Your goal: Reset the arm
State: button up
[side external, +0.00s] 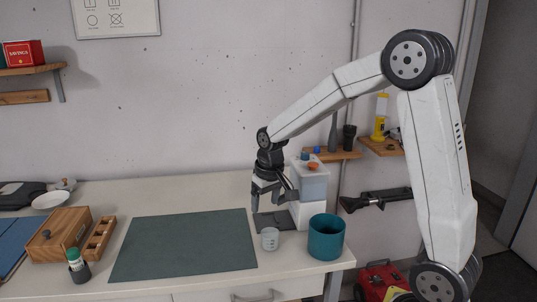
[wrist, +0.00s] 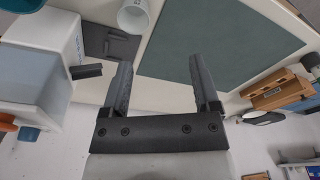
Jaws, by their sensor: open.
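My gripper (side external: 266,199) points down above the back right of the counter, beside a white dispenser-like box (side external: 312,183) with a translucent bluish container. In the wrist view my gripper (wrist: 158,64) has its two dark fingers apart with nothing between them. The white box (wrist: 55,40) shows at the left of that view, with a short dark spout pointing toward the fingers. A dark flat plate (side external: 272,221) lies at the box's foot, and a small pale cup (side external: 270,239) stands in front of it.
A teal pot (side external: 326,237) stands at the counter's right edge. A green mat (side external: 185,245) lies bare in the middle. Wall shelves (side external: 333,155) are behind.

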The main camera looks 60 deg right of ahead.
jog(key=s+a+f+n, duration=0.1)
jog(key=s+a+f, duration=0.2)
jog(key=s+a, duration=0.2)
jog(key=s+a+f+n, duration=0.2)
jog(key=s+a+f, duration=0.1)
jog(key=s+a, duration=0.2)
jog(key=s, duration=0.2)
jog(key=shift+s+a+f+t, duration=0.15)
jog(key=shift+s+f+t, duration=0.1)
jog(key=shift+s+t, duration=0.15)
